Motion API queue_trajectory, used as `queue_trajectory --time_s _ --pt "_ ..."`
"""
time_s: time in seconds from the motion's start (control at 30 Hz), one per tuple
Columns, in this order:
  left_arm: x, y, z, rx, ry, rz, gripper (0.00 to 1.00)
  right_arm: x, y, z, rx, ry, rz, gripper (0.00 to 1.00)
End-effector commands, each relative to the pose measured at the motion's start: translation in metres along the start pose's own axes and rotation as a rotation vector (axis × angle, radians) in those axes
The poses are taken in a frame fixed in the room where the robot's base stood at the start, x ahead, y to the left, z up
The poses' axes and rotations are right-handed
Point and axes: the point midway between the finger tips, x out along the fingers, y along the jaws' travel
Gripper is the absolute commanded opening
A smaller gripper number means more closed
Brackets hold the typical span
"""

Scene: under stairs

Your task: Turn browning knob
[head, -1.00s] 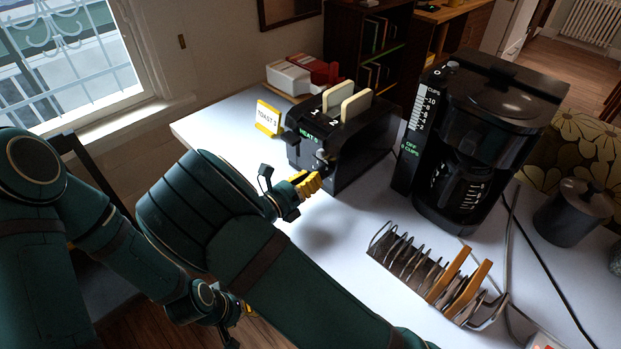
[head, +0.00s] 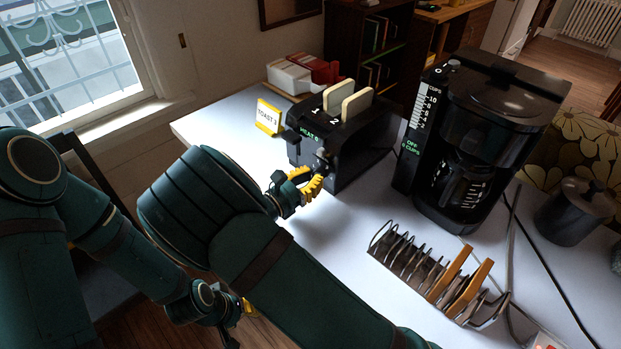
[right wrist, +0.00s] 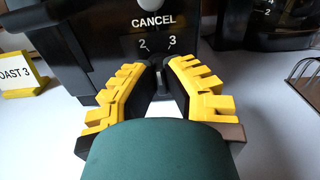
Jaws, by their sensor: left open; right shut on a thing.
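The black toaster (head: 355,155) stands on the white table with two pale bread slices (head: 342,98) standing up in its slots. A small green display on its end reads HEAT; its digit is hard to read. In the right wrist view the toaster's face (right wrist: 110,45) shows CANCEL, with a 2 and a 3 on the dial below. My right gripper (head: 318,172) is at this face, shut on the browning knob, which the fingers (right wrist: 158,68) mostly hide. My left gripper (head: 240,312) is open and low, away from the toaster; its fingers are partly hidden.
A yellow-framed sign (head: 268,117) reading TOAST 3 stands left of the toaster. A black coffee maker (head: 480,120) stands to the right. A metal toast rack (head: 410,262) with brown slices is in front. Bare table lies between the rack and toaster.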

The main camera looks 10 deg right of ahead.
Motion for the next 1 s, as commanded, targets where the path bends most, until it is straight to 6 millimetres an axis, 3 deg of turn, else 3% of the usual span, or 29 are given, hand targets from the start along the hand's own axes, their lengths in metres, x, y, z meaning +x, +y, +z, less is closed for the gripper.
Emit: queue_trajectory --time_s 0.5,1.0 --pt "0.016 -0.006 0.005 0.004 -0.011 0.001 0.47 0.001 -0.003 -0.002 0.421 -0.001 -0.002 0.0" --pt "0.022 -0.008 0.004 0.004 -0.007 0.001 0.47 0.001 -0.003 -0.001 0.563 -0.001 -0.002 0.0"
